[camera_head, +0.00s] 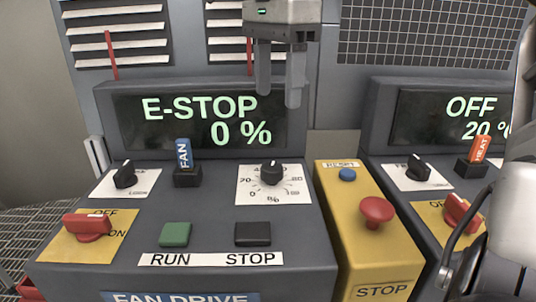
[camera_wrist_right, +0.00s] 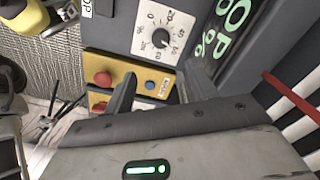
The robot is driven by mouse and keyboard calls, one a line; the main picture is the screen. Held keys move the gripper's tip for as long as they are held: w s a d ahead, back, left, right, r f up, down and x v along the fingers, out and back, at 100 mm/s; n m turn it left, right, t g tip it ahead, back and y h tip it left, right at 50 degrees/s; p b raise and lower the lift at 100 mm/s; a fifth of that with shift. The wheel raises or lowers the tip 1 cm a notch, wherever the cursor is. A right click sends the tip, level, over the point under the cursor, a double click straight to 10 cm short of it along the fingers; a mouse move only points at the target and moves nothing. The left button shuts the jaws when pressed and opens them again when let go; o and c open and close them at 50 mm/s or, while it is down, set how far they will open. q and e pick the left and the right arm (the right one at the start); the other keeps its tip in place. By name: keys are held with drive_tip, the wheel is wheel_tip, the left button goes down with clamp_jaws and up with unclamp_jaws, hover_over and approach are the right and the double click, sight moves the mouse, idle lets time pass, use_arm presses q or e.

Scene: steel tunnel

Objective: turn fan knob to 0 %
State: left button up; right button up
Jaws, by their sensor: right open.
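The fan knob (camera_head: 271,172) is a round black knob on a white dial plate (camera_head: 245,190) with a percent scale, on the left grey console. It also shows in the right wrist view (camera_wrist_right: 160,39), beyond the fingertips. I cannot tell exactly which mark it points at. The fan display (camera_head: 195,120) above it reads "E-STOP" and "0 %". My right gripper (camera_head: 279,98) is open and empty, fingers down, in front of the display's upper right, above the knob in the picture and apart from it. Its fingers also frame the wrist view (camera_wrist_right: 160,72). My left gripper is not in view.
A black selector (camera_head: 124,175), blue FAN tag (camera_head: 183,154), red switch (camera_head: 87,225), green RUN button (camera_head: 175,234) and black STOP button (camera_head: 252,233) surround the dial. A yellow box with a red mushroom button (camera_head: 376,211) stands right. The heater console display (camera_head: 470,115) reads "OFF".

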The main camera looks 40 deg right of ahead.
sight(274, 165)
drive_tip(key=f, duration=1.2)
drive_tip(key=shift+w+f, duration=0.2)
drive_tip(key=shift+f, duration=0.1)
drive_tip(key=c, duration=1)
drive_tip(key=shift+w+n, duration=0.1)
drive_tip(key=shift+n, duration=1.5)
